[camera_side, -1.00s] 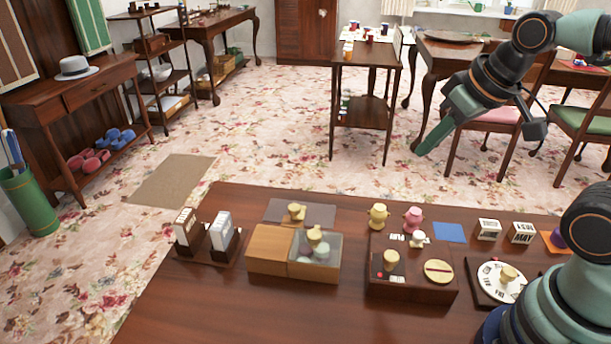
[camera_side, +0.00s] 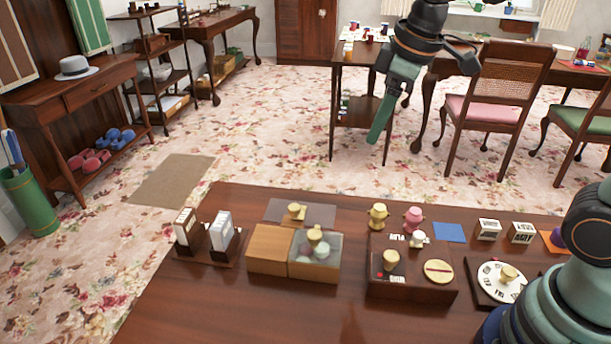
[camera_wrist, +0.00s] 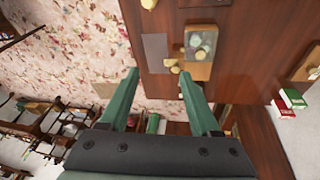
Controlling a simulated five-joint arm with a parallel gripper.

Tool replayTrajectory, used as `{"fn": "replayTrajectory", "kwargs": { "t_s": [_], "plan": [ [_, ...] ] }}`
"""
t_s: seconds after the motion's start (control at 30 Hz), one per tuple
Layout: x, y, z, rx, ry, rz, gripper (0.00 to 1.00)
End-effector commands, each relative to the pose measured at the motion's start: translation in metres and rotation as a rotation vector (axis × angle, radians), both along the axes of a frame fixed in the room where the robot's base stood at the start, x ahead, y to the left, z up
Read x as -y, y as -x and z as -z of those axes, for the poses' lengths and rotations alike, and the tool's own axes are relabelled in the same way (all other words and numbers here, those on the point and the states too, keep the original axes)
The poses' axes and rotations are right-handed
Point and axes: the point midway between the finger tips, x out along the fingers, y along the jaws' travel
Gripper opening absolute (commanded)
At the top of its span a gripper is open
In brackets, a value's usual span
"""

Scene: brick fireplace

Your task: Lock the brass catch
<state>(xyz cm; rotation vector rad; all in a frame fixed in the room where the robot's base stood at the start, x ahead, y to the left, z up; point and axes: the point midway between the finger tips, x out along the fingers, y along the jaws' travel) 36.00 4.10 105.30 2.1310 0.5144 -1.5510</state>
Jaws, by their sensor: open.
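No part is clearly readable as a brass catch. A dark wooden block (camera_side: 412,290) on the table carries a round yellow disc (camera_side: 439,271) with a red line across it, and a yellow knob (camera_side: 391,259) beside a red dot. The disc may be the catch, but I cannot tell. My gripper (camera_side: 378,132) is high above the far side of the table, pointing down, apart from everything. In the wrist view its two green fingers (camera_wrist: 160,76) are spread with nothing between them.
A wooden box (camera_side: 268,251) with a clear-topped part (camera_side: 315,256) stands left of the block. Yellow and pink pegs (camera_side: 378,216) stand behind the block. A white dial (camera_side: 501,281) and letter cubes (camera_side: 521,232) are to the right. The table's front left is bare.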

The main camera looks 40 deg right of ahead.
Motion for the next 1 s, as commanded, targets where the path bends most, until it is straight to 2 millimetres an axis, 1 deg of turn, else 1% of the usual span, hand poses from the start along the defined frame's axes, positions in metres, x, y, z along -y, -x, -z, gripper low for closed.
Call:
{"fn": "replayTrajectory", "kwargs": {
  "t_s": [0.03,0.17,0.27,0.4,0.5,0.6,0.7,0.87,1.0],
  "plan": [
    [-0.008,-0.012,0.003,-0.027,0.02,-0.073,0.64],
    [-0.027,-0.039,0.01,-0.085,0.07,-0.274,0.64],
    [-0.044,-0.058,0.02,-0.128,0.103,-0.43,0.64],
    [-0.068,-0.082,0.04,-0.186,0.14,-0.645,0.64],
    [-0.082,-0.094,0.055,-0.22,0.158,-0.778,0.64],
    [-0.093,-0.103,0.066,-0.243,0.17,-0.876,0.64],
    [-0.1,-0.107,0.074,-0.257,0.175,-0.938,0.64],
    [-0.103,-0.108,0.082,-0.263,0.179,-0.968,0.64],
    [-0.102,-0.108,0.1,-0.267,0.177,-0.968,0.64]
  ]
}}
